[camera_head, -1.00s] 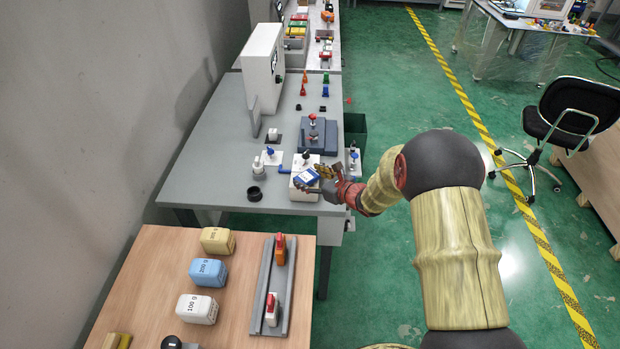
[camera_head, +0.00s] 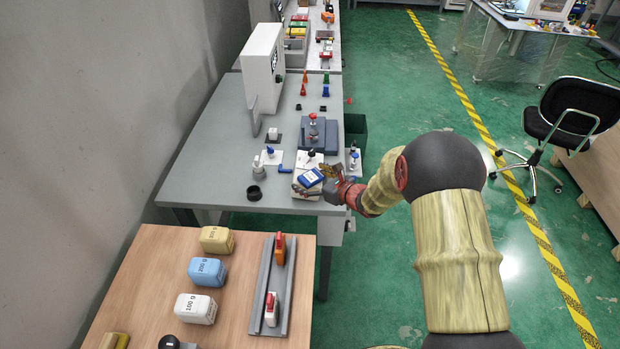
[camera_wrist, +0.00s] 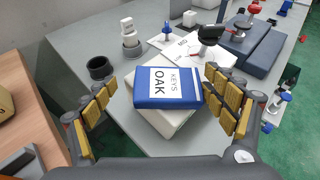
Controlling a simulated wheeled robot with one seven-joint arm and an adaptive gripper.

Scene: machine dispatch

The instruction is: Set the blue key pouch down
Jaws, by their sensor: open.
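The blue key pouch (camera_head: 310,178) has a white label reading "KEYS OAK", clear in the wrist view (camera_wrist: 168,87). It lies on top of a white block-like object (camera_wrist: 166,120) near the front right corner of the grey table (camera_head: 215,165). My gripper (camera_head: 325,180) is open. In the wrist view its padded fingers (camera_wrist: 163,112) stand on either side of the pouch, with a gap on the left side. The right finger is close to the pouch's right edge; whether it touches is unclear.
A black ring-shaped cup (camera_wrist: 100,68) and a stacked grey-white piece (camera_wrist: 131,38) stand left of the pouch. A black-knobbed fixture (camera_wrist: 208,38) and a blue-grey block (camera_wrist: 245,48) stand behind it. The grey table's left part is bare.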

